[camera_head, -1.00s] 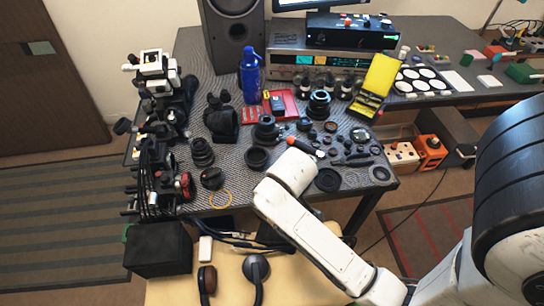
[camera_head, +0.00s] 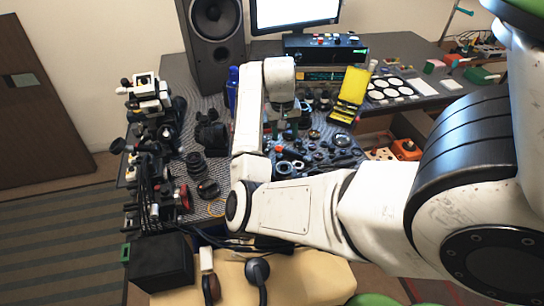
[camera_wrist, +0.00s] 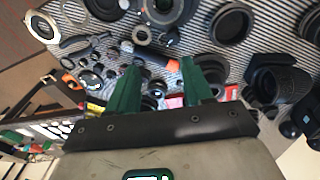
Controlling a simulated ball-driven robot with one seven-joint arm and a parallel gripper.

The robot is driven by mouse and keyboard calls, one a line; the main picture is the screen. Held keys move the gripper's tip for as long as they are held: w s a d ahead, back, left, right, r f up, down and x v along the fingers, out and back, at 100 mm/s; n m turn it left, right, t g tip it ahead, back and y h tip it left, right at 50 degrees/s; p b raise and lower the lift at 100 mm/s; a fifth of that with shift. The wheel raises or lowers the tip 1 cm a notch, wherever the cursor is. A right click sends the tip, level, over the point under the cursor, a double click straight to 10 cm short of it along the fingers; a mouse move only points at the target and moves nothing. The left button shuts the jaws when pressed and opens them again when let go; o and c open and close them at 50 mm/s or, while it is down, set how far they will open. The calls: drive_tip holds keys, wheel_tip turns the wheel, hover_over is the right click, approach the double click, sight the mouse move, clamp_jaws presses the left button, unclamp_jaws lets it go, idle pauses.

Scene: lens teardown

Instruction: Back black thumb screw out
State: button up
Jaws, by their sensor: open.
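My gripper (camera_wrist: 169,68) is open in the wrist view, with its two green fingers spread and pointing toward the parts on the grey ribbed mat (camera_wrist: 270,42). Nothing is held between them. In the head view, my gripper (camera_head: 288,110) hangs over the far part of the mat, partly hidden by my own arm. Small black parts show past and between the fingers. A large dark lens ring (camera_wrist: 165,10) lies at the top of the wrist view. I cannot pick out the black thumb screw among the black parts for certain.
A blue bottle (camera_head: 232,88) stands left of my arm. A yellow box (camera_head: 350,96) and the speaker (camera_head: 212,40) stand further back. In the wrist view, an orange-handled tool (camera_wrist: 155,57) and a black cylinder (camera_wrist: 283,82) lie near the fingers.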

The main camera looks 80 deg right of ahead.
sight(280, 155)
drive_tip(key=shift+m+t+y, duration=0.3)
drive_tip(key=shift+m+y, duration=0.2)
drive_tip(key=shift+y, duration=0.1)
drive_tip(key=f, duration=0.3)
drive_tip(key=w+f, duration=0.1)
drive_tip(key=f, duration=0.5)
drive_tip(key=shift+w+f+p, duration=0.2)
drive_tip(key=shift+p, duration=0.2)
drive_tip(key=shift+c, duration=0.4)
clamp_jaws()
